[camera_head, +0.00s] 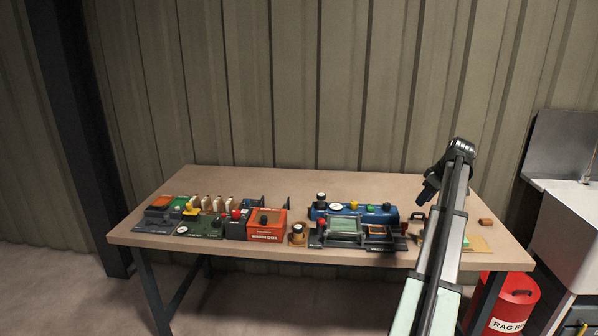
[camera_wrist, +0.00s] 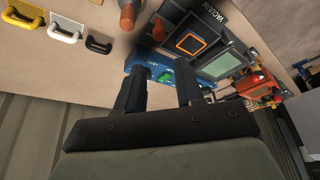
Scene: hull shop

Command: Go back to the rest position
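My gripper (camera_head: 428,192) hangs from the bent arm over the right part of the workbench (camera_head: 250,180), in the head view. In the wrist view the two dark fingers of my gripper (camera_wrist: 160,82) stand apart, with nothing seen held between them. A blue device (camera_wrist: 157,65) with a green part lies beyond the fingers. In the head view I cannot make out the fingertips clearly.
The blue device (camera_head: 375,212) and a grey-screened unit (camera_head: 343,228) stand left of my arm. An orange box (camera_head: 266,226) and several small panels are further left. Yellow (camera_wrist: 24,14), white (camera_wrist: 64,28) and black (camera_wrist: 98,43) handles lie on the bench. A red bin (camera_head: 512,295) stands at right.

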